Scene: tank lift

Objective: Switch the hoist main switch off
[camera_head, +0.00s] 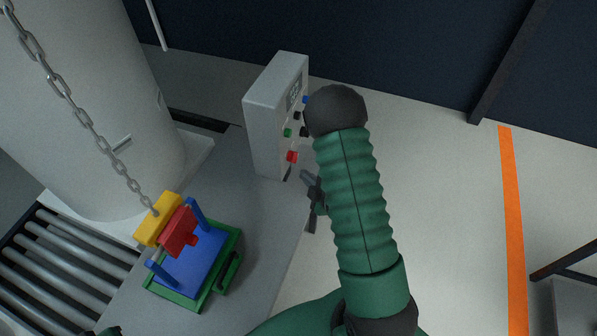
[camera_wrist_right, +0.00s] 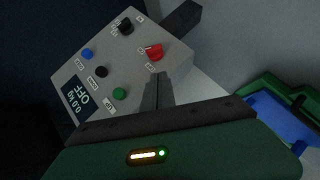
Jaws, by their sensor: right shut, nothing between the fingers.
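The grey hoist control box (camera_head: 262,120) stands upright at the bench's right edge, its front facing right. Its panel shows in the right wrist view (camera_wrist_right: 95,45), with a display (camera_wrist_right: 78,98) that reads OFF. A red knob (camera_wrist_right: 155,52) sits on it beside small labels I cannot read; it also shows in the head view (camera_head: 291,157). I cannot tell for sure which control is the main switch. My right gripper (camera_head: 304,175) is shut and empty, just in front of the panel's lower part. Its fingertips (camera_wrist_right: 156,78) appear close below the red knob; contact cannot be told.
The panel also carries blue (camera_wrist_right: 88,53), green (camera_wrist_right: 120,94) and two black controls. A white tank (camera_head: 85,120) and rollers (camera_head: 60,258) stand left.

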